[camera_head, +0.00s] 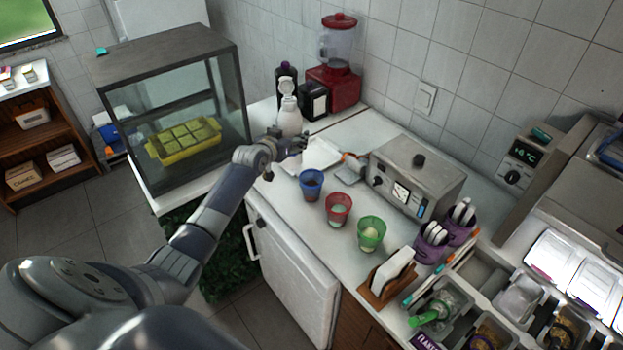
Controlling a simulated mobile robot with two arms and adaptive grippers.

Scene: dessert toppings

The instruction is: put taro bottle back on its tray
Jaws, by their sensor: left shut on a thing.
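A white bottle (289,121) with a pale cap stands upright at the back of the counter; I cannot read any label on it. My left gripper (291,146) reaches in from the left and is shut at the lower part of this bottle, partly hiding its base. A white tray (321,154) lies on the counter just right of the gripper. A dark purple-black bottle (284,73) stands behind the white one and is partly hidden. I cannot tell from any label which is taro. My right gripper is not in view.
A black dispenser (314,102) and red blender (335,85) stand behind. Blue (311,184), red (338,209) and green (371,233) cups line the counter before a metal machine (417,176). A glass display case (172,115) stands left of the arm.

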